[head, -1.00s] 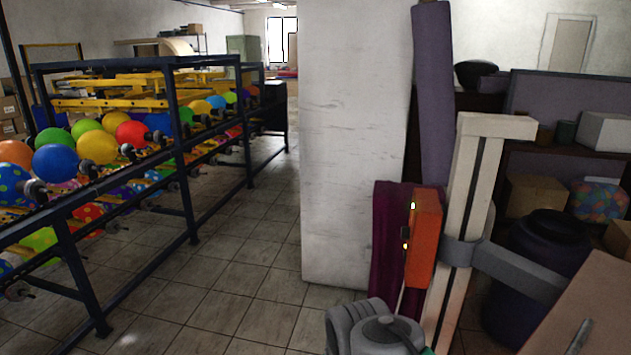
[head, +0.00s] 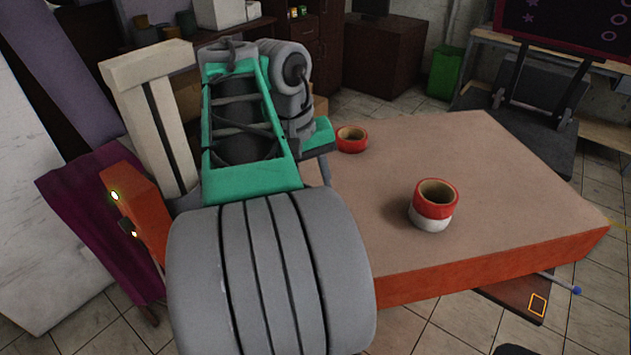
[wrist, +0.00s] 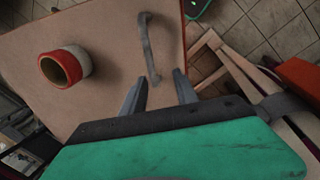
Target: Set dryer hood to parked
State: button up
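No part is clearly recognisable as the dryer hood. A broad tan panel or tabletop (head: 400,245) with orange sides lies in front of me; I cannot tell whether it belongs to the hood. In the wrist view this tan surface (wrist: 105,25) carries a slim grey bar like a handle (wrist: 147,45). My gripper (wrist: 160,77) is open and empty, its two fingers apart and pointing toward the bar's near end. I cannot tell whether they touch it. In the head view my arm hides the gripper's fingers and the bar.
A red-and-white roll (head: 433,218) and a red roll (head: 351,139) stand on the tan surface. An orange box (head: 139,210) with small lights and a cream post (head: 162,125) stand left of my arm. A green bin (head: 444,72) is at the back. Tiled floor shows at front right.

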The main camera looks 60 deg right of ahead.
jog(key=shift+m, duration=0.4)
jog(key=s+f+b, duration=0.1)
jog(key=f+b, duration=0.1)
jog(key=s+d+f+b, duration=0.1)
jog(key=f+b, duration=0.1)
jog(key=s+f+b, duration=0.1)
jog(key=f+b, duration=0.1)
jog(key=shift+d+f, duration=0.25)
jog(key=shift+d, duration=0.05)
grip_shut()
dwell(0.8)
